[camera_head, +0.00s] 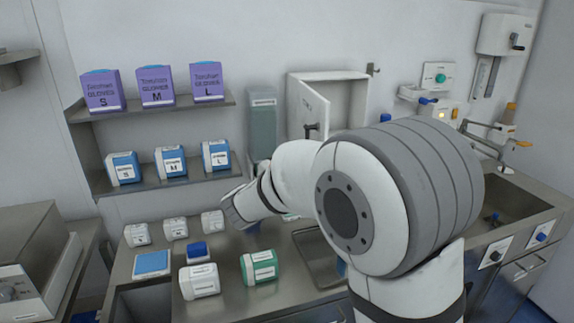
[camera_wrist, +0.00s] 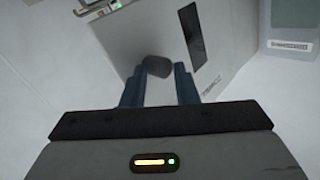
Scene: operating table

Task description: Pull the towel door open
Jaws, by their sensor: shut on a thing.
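The towel door (camera_head: 307,108) is the white door of a wall cabinet (camera_head: 350,100), and it stands partly open in the head view, with the cabinet's inside showing to its right. A dark handle (camera_head: 312,128) juts from the door's lower part, just above my arm. In the wrist view, my gripper (camera_wrist: 158,75) has its two blue-grey fingers shut on the dark rounded handle (camera_wrist: 157,65), in front of the white door panel (camera_wrist: 140,30). My arm hides the gripper's fingers in the head view.
A grey dispenser (camera_head: 262,125) hangs left of the cabinet. Shelves with purple glove boxes (camera_head: 155,86) and blue-white boxes (camera_head: 170,162) are farther left. White containers and a green-labelled one (camera_head: 259,267) stand on the counter below. A sink (camera_head: 500,205) lies right.

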